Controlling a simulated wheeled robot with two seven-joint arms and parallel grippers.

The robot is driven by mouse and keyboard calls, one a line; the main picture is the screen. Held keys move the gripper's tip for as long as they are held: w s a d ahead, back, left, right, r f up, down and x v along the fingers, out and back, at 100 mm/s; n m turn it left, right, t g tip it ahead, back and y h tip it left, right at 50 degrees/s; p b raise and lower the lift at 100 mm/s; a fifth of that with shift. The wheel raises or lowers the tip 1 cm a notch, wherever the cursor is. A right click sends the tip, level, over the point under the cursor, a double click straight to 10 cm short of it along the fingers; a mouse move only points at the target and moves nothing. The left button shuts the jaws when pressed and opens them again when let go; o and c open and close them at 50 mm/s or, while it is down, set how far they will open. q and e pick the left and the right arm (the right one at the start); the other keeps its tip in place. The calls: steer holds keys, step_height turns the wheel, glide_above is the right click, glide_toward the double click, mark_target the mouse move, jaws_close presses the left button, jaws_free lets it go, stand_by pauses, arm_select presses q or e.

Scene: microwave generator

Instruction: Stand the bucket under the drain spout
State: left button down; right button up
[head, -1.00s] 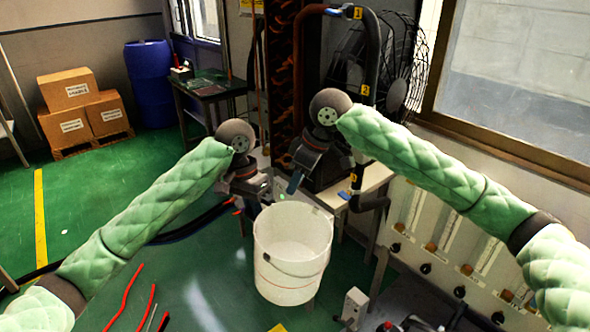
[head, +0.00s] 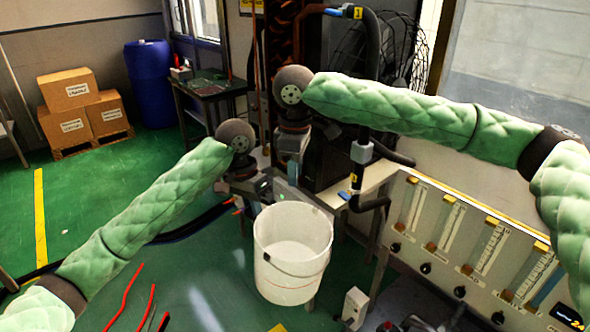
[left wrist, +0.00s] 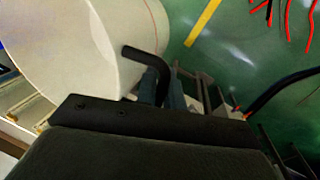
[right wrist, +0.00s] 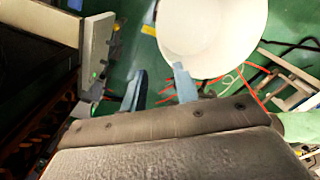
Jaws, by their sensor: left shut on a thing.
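The white bucket (head: 292,272) stands upright in the middle of the head view, its wire bail hanging down the front. My left gripper (head: 262,190) is just left of and behind its rim. In the left wrist view, its fingers (left wrist: 162,88) are shut on a dark bent bar (left wrist: 150,58), which overlaps the bucket's outer wall (left wrist: 130,40); I cannot tell what the bar belongs to. My right gripper (head: 293,178) is behind the bucket. Its fingers (right wrist: 160,88) are apart and empty, one close to the bucket rim (right wrist: 215,75). I cannot make out the drain spout for certain.
A grey panel with a green light (right wrist: 97,55) is beside my right fingers. Black pipes (head: 366,150) and a bench (head: 375,178) stand behind, a gauge panel (head: 470,240) on the right. Red rods (head: 125,298) lie at lower left.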

mark_target(294, 213)
step_height(294, 213, down, 12)
stand_by(0.6)
jaws_close()
stand_by(0.3)
arm_select(q)
steer(key=c, duration=1.4)
jaws_free()
steer(key=shift+c, duration=0.2)
arm_select(e)
steer(key=shift+r, duration=0.1)
arm_select(q)
steer(key=shift+d+r, duration=0.1)
arm_select(e)
steer(key=shift+a, duration=0.1)
